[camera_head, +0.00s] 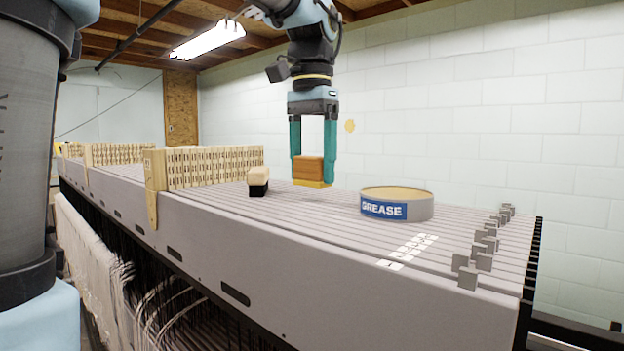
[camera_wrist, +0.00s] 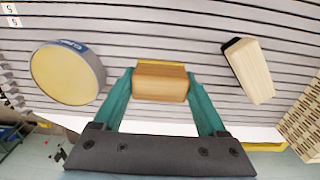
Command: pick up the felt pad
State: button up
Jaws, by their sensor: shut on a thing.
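The felt pad (camera_head: 309,170) looks like a brown wooden block with a yellow layer underneath. My gripper (camera_head: 312,168), with teal fingers pointing down, is shut on the block's two ends. In the wrist view the pad (camera_wrist: 160,84) sits between the fingertips (camera_wrist: 160,88), with a strip of yellow showing along its far edge. The pad is level, at or just above the grey slatted top (camera_head: 330,205). I cannot tell whether it touches.
A round grease tin (camera_head: 398,205) stands right of the pad. A wooden brush with a black base (camera_head: 258,181) stands to its left. Beyond it are rows of pale wooden pieces (camera_head: 215,167). Small grey upright tabs (camera_head: 480,255) and white labels (camera_head: 412,247) are near the right end.

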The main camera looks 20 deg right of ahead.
notch_tip(320, 180, up, 26)
jog(key=p, duration=1)
jog(key=shift+f, duration=0.25)
jog(key=o, duration=1)
jog(key=c, duration=0.7)
jog(key=shift+o, duration=0.2)
jog(key=shift+s+d, duration=0.1)
